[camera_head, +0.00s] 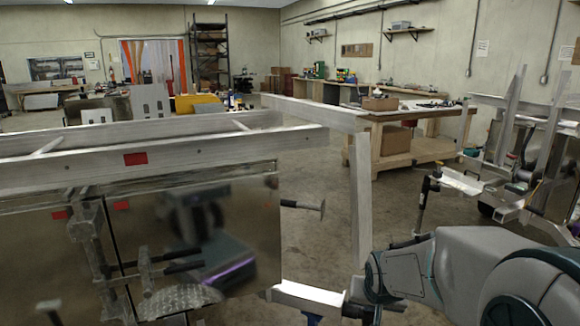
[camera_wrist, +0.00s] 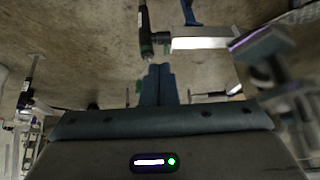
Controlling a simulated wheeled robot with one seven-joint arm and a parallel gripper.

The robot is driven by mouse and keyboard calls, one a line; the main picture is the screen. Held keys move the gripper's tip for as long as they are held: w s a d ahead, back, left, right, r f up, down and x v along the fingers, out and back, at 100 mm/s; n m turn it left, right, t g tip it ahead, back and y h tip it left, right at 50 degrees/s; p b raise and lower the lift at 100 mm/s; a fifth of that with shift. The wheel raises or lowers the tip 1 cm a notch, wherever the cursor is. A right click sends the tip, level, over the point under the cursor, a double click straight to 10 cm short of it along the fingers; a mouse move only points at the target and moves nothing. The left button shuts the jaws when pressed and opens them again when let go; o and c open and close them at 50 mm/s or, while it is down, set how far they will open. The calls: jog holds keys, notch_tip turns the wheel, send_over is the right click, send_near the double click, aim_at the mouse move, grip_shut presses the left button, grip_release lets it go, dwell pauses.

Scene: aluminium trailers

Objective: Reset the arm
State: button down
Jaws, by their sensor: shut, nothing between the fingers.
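My gripper (camera_wrist: 159,70) shows in the wrist view, with its two dark fingers side by side and touching. It is shut and holds nothing. In the head view my grey arm reaches in from the lower right, beside the aluminium trailer frame (camera_head: 200,145). My gripper cannot be made out in the head view.
The trailer's shiny side panel (camera_head: 190,240) fills the lower left. A pale upright post (camera_head: 361,200) stands close to my arm. More aluminium trailer parts (camera_head: 510,170) stand at the right. A wooden workbench (camera_head: 400,155) is behind. Open concrete floor (camera_head: 310,180) lies between.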

jog(key=s+a+r+n+g+p, duration=0.1)
jog(key=s+r+p, duration=0.2)
jog(key=s, duration=0.6)
jog(key=s+a+r+n+g+p, duration=0.1)
jog(key=s+a+r+g+p, duration=0.1)
jog(key=s+r, duration=0.6)
jog(key=shift+s+r+n+y+p, duration=0.3)
jog(key=shift+s+y+p, duration=0.1)
jog(key=shift+s+p, duration=0.35)
jog(key=shift+a, duration=0.15)
